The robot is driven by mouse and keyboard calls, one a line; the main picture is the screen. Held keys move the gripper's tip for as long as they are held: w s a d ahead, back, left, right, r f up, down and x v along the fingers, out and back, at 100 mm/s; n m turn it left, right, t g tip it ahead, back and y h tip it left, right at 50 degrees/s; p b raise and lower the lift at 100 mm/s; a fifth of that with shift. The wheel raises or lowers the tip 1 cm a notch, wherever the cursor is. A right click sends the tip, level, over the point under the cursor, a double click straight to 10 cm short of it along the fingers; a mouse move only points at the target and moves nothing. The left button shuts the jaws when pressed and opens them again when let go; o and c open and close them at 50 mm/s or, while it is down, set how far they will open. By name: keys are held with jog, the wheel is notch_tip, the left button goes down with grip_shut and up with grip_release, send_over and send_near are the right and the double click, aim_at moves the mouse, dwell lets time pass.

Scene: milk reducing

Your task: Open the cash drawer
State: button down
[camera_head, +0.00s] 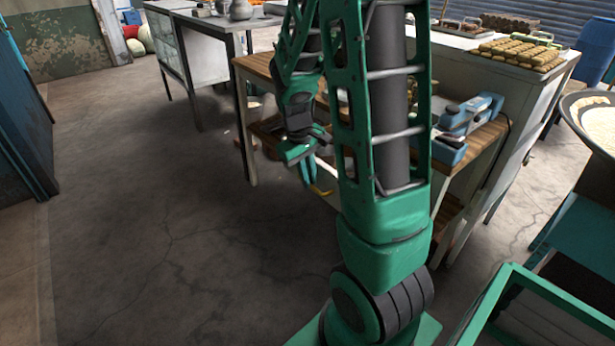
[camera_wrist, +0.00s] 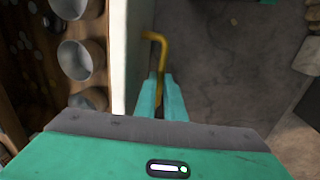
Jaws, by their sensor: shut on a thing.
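My gripper (camera_head: 305,165) is low in front of the wooden counter in the head view. In the wrist view its two teal fingers (camera_wrist: 161,95) are shut on a yellow bent handle (camera_wrist: 157,50). The handle's tip also shows below the fingers in the head view (camera_head: 320,191). The handle is beside the white front panel of the cash drawer (camera_wrist: 132,55). Left of the panel, the drawer's inside shows several round metal cups and scattered coins, so the drawer stands at least partly open. My arm hides most of the drawer in the head view.
The wooden counter (camera_head: 258,66) carries a blue device (camera_head: 470,120) at its right. A tray of baked pieces (camera_head: 515,52) is on the white counter behind. A large bowl (camera_head: 597,118) stands at the far right. The concrete floor (camera_head: 150,230) at left is clear.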

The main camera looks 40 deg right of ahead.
jog(key=c, duration=1.8)
grip_release()
jog(key=shift+c, duration=0.2)
notch_tip(320, 180, up, 11)
jog(key=a, duration=0.2)
jog(key=shift+f, duration=0.2)
jog(key=shift+w, duration=0.1)
jog(key=s+a+m+y, duration=0.1)
jog(key=s+a+m, duration=0.1)
jog(key=s, duration=0.8)
jog(key=s+a+m+y, duration=0.1)
jog(key=s+a+m, duration=0.2)
jog(key=s, duration=0.8)
jog(key=shift+a+r, duration=0.35)
jog(key=shift+a, duration=0.35)
